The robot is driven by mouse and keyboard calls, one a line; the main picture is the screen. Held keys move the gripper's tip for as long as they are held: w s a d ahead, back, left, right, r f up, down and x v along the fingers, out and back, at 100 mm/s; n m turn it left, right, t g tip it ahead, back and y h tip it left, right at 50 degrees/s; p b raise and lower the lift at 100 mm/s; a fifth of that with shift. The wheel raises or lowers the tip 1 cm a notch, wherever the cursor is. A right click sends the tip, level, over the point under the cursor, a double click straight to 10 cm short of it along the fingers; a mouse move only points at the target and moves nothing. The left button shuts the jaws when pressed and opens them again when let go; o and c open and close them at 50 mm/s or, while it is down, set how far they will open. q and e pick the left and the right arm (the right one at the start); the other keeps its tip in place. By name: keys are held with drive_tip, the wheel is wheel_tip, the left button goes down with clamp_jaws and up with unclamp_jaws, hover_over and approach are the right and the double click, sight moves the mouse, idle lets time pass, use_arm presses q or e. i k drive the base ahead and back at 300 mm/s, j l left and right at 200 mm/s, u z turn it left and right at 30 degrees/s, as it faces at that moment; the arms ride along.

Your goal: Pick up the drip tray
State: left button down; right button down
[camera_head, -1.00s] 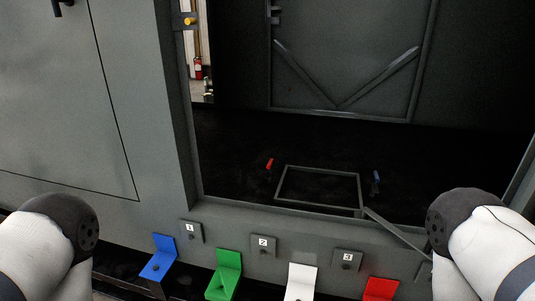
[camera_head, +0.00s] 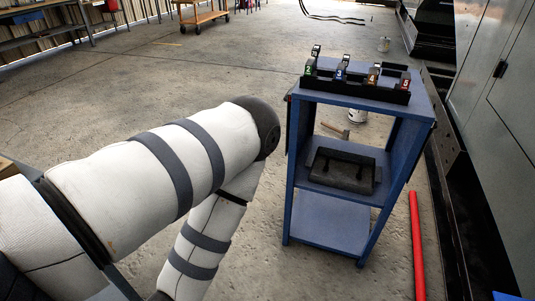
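A dark, shallow tray-like object (camera_head: 343,171) lies on the middle shelf of a blue cart (camera_head: 334,241). It looks like the drip tray, though its inside is too dark to make out. The cart's top partly overhangs it from this view. My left arm, white with dark bands, crosses the left and lower middle of the view, bent at a dark elbow just left of the cart. Neither gripper is in view, and nothing visible touches the tray.
A black rack (camera_head: 357,83) with several numbered, coloured pieces stands on the cart's top. A hammer (camera_head: 335,129) and a white container (camera_head: 357,116) are on the floor behind. A red pipe (camera_head: 417,245) lies right of the cart, beside the grey enclosure (camera_head: 495,90). Open floor lies behind.

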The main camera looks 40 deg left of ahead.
sight(353, 173)
drive_tip(key=u, duration=0.45)
drive_tip(key=i+l+z, duration=0.2)
drive_tip(key=i+l, duration=0.25)
drive_tip(key=i+l+z, duration=0.2)
drive_tip(key=i+l, duration=0.2)
drive_tip(key=i, duration=0.15)
